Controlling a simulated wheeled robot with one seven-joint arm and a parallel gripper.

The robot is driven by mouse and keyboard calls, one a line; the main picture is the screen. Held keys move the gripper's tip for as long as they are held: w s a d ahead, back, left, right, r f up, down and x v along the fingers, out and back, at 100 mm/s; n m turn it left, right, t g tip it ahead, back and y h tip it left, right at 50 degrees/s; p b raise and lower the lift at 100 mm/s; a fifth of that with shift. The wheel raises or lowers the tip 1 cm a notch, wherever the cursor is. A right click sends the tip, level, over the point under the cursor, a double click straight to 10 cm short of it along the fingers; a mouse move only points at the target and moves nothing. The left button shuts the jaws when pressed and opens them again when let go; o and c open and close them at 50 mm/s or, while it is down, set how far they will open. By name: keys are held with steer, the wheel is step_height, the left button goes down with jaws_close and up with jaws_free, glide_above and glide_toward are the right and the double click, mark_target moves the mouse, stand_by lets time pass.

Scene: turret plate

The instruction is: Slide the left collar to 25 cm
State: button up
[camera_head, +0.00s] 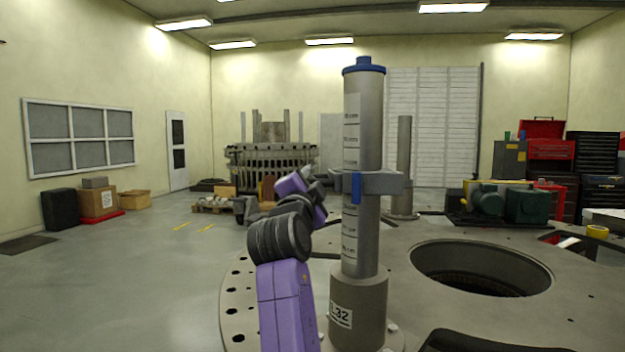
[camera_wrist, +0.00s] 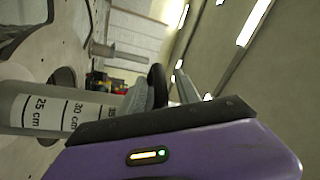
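The grey collar (camera_head: 382,184) sits around the near upright post (camera_head: 366,120), about midway up, with a blue piece (camera_head: 355,188) on its front. The post has a blue cap, a white scale strip (camera_head: 350,232) and a base label (camera_head: 341,315) that seems to read L32. My gripper (camera_head: 320,180) is at the collar's left side, its fingers partly hidden by my arm and the collar. In the wrist view the scale (camera_wrist: 62,114) shows 25 cm and 30 cm, and the collar (camera_wrist: 135,98) lies past 30, by a dark finger-like part. Contact and grip are unclear.
A second grey post (camera_head: 403,150) stands behind to the right. A large round hole (camera_head: 480,268) opens in the turret plate (camera_head: 440,318). Green machinery (camera_head: 505,203) and red and black tool cabinets (camera_head: 550,150) stand at the right.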

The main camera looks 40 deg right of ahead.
steer(key=shift+w+d, duration=0.2)
steer(key=shift+d, duration=0.1)
jaws_close()
stand_by(1.3)
